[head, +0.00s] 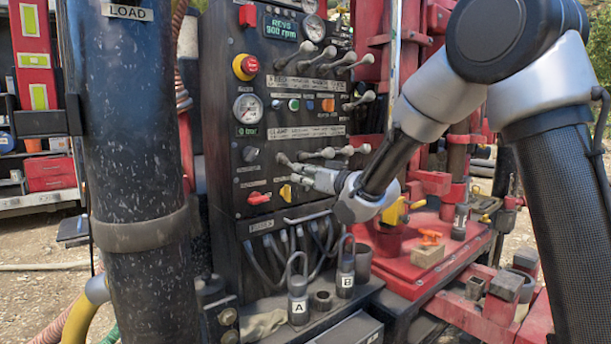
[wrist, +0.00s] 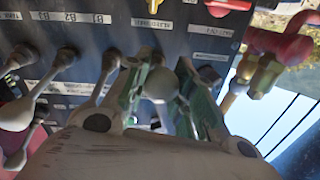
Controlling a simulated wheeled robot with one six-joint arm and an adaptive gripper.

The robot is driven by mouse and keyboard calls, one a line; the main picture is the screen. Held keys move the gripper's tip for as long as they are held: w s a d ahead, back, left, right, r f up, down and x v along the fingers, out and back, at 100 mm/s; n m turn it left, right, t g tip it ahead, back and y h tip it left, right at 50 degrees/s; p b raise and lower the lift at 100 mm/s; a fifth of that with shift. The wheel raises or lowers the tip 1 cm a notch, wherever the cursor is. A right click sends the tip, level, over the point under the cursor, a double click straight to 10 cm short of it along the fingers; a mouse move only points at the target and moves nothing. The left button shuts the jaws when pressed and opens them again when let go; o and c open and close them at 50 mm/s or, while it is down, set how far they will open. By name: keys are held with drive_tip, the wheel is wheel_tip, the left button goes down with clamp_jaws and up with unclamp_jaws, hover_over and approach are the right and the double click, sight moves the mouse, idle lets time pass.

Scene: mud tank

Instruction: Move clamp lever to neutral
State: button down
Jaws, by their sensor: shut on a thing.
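The lower lever row on the black control panel (head: 230,110) sits under a white label strip with partly readable text in the head view. My gripper (head: 297,172) is at the left end of this row. In the wrist view my gripper (wrist: 160,90) has its green fingers closed on either side of a grey ball-ended lever, the clamp lever (wrist: 160,84). The lever's shaft is mostly hidden behind its knob and the fingers. I cannot tell its exact angle. Neighbouring levers (head: 328,152) stand close to the right in the head view.
A red knob (head: 259,198) and a yellow knob (head: 286,193) are just below the levers. An upper lever row (head: 320,58) sits above. A thick black column (head: 135,150) stands at left. Cylinders A (head: 298,300) and B (head: 346,275) stand below the panel.

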drive_tip(key=shift+s+r+g+h, duration=0.1)
drive_tip(key=shift+r+g+h, duration=0.65)
drive_tip(key=shift+r, duration=2)
drive_tip(key=c, duration=1.2)
unclamp_jaws()
drive_tip(key=shift+o, duration=0.2)
drive_tip(key=shift+f, duration=0.1)
drive_tip(key=v, duration=1.1)
drive_tip(key=shift+s+d+r, duration=0.2)
drive_tip(key=shift+d+r, duration=0.05)
drive_tip(key=shift+d, duration=0.05)
